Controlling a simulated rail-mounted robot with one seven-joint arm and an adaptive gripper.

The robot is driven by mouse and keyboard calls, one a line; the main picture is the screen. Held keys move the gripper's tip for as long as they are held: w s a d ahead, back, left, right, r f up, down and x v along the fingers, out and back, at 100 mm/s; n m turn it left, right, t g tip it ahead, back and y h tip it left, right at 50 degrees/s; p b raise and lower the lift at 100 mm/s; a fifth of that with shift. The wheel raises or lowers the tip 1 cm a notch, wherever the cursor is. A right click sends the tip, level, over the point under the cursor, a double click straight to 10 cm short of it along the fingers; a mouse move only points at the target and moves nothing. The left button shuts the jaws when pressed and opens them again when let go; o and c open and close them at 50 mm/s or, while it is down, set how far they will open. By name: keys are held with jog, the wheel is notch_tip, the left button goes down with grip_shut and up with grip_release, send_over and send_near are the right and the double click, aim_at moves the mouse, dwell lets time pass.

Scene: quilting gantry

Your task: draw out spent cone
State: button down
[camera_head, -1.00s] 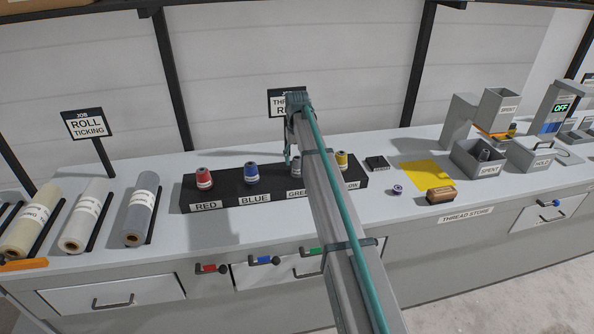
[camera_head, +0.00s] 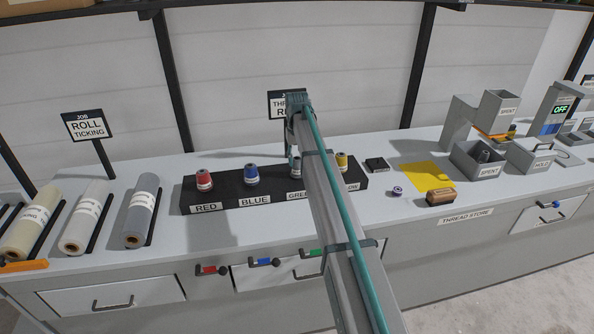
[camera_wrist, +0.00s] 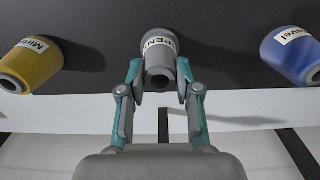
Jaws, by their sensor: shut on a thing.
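The spent cone (camera_wrist: 160,55) is a grey thread cone with a white label, seen in the wrist view with part of its lettering showing. My gripper (camera_wrist: 160,82) has its two teal-and-grey fingers closed on either side of it. In the head view the grey cone (camera_head: 296,163) stands at the slot marked GREEN on the black cone rack (camera_head: 228,196), mostly hidden behind my arm. Whether its base touches the rack cannot be made out.
A red cone (camera_head: 204,180) and a blue cone (camera_head: 252,174) stand left of it. A yellow cone (camera_head: 342,161) stands close on its right. A SPENT bin (camera_head: 478,160) with a dark cone inside and a HOLD bin (camera_head: 533,156) are farther right.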

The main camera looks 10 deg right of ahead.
jog(key=shift+r+p, duration=1.25)
jog(key=shift+r, duration=1.4)
